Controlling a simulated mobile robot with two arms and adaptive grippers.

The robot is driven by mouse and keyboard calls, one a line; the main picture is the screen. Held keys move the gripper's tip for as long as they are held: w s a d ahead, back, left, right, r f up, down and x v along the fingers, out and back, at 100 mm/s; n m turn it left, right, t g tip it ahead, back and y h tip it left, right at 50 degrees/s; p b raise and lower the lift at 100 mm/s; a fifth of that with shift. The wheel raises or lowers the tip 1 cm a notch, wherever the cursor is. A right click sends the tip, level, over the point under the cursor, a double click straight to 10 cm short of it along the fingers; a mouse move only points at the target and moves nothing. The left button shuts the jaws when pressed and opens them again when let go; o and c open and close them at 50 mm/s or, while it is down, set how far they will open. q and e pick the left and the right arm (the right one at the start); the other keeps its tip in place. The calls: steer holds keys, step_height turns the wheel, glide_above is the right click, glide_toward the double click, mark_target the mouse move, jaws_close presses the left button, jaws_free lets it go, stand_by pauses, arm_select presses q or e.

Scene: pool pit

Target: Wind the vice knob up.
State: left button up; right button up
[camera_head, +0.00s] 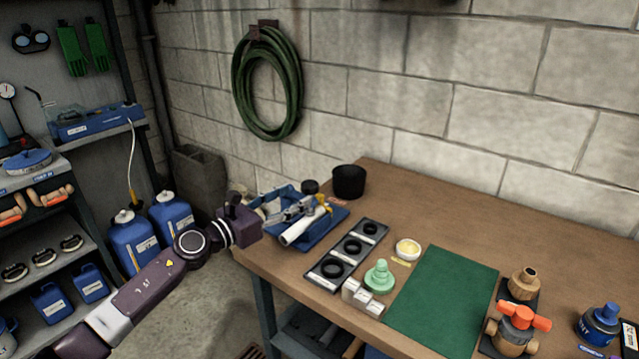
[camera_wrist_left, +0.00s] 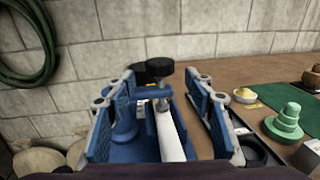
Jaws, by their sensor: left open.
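The blue vice (camera_head: 322,228) sits at the left end of the workbench, with a white pipe (camera_head: 298,230) lying in it. Its round black knob (camera_head: 310,187) stands on top. In the left wrist view the knob (camera_wrist_left: 159,74) shows upright above the blue vice frame (camera_wrist_left: 150,93) and the white pipe (camera_wrist_left: 168,135). My left gripper (camera_head: 244,216) is left of the vice, beyond the bench's left edge. In the left wrist view its two blue-padded fingers (camera_wrist_left: 161,88) are spread wide and empty, with the knob seen between them and apart from both. My right gripper is not in view.
A black pot (camera_head: 348,182) stands behind the vice. A tray of black rings (camera_head: 345,257), a green stepped cone (camera_head: 379,277), a small bowl (camera_head: 407,249) and a green mat (camera_head: 443,301) lie to the right. A shelf (camera_head: 50,240) with blue jugs stands at left.

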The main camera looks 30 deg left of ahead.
mark_target(304, 190)
arm_select(q)
steer(key=shift+w+r, duration=0.25)
steer(key=shift+p+x, duration=0.4)
steer(key=shift+x, duration=0.4)
steer(key=x, duration=0.3)
steer(key=shift+w+d+p, duration=0.1)
steer(key=shift+w+p, duration=0.05)
steer(key=shift+p, duration=0.15)
steer(key=shift+w+d+f, duration=0.1)
steer(key=shift+w+d, duration=0.05)
steer(key=shift+w, duration=0.45)
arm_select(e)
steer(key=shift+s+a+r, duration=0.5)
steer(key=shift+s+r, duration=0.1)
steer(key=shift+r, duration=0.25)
